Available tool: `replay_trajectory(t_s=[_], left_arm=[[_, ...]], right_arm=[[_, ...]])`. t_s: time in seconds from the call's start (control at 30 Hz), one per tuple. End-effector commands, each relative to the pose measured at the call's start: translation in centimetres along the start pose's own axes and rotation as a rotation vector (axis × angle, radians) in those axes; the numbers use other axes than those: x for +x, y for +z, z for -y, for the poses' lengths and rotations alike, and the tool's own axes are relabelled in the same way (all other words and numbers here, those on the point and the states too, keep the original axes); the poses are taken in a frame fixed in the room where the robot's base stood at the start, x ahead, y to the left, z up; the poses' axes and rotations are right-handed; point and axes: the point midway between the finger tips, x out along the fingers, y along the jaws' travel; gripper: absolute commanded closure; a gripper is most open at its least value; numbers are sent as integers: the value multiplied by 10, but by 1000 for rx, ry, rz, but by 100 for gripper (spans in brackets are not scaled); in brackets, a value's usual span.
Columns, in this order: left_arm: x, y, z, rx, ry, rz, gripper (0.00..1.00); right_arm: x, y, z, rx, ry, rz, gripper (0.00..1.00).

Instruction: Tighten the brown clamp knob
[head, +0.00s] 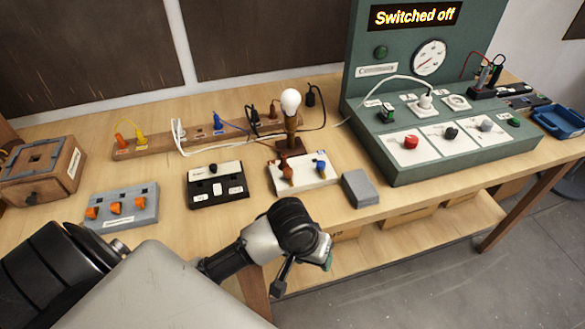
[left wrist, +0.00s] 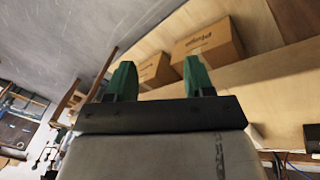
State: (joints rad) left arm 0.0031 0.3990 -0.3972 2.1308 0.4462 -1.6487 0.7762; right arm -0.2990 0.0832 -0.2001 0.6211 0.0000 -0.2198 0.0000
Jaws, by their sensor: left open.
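The brown clamp knob (head: 287,172) stands on the left part of a white terminal block (head: 302,183) near the front of the workbench. A blue knob (head: 320,165) stands to its right on the same block. My left gripper (left wrist: 160,77) is open and empty in the left wrist view, its two green fingers apart. In the head view my left arm's end hangs in front of the bench edge, below and apart from the brown knob; its fingers are partly hidden there. My right gripper is in neither view.
A lamp with a white bulb (head: 290,101) stands just behind the block. A grey block (head: 360,189) lies to its right and a black switch box (head: 216,186) to its left. A green panel (head: 440,170) reads "Switched off". Cardboard boxes (left wrist: 208,46) sit on the lower shelf.

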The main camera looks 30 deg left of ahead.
Motion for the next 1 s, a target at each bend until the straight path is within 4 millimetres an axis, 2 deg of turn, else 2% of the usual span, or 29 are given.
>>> replay_trajectory(t_s=[0.03,0.13,0.27,0.37,0.5,0.6,0.7,0.8,0.9,1.0], left_arm=[[-2,-13,1,-34,-13,4,47],[-5,-37,3,-138,-41,28,47],[-17,-77,14,-332,-106,51,47],[-36,-112,30,-527,-170,52,47],[-74,-160,58,-843,-254,31,47],[-102,-185,76,-1050,-292,12,47],[-124,-201,90,-1207,-312,-3,47],[-138,-209,97,-1300,-322,-10,47],[-139,-211,100,-1336,-326,-10,47],[-130,-209,103,-1341,-327,-9,47]], right_arm=[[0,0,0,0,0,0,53],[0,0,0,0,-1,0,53],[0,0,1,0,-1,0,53],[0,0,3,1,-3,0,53],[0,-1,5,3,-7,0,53],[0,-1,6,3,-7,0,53],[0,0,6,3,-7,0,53],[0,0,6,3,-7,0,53],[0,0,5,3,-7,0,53],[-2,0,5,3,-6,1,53]])
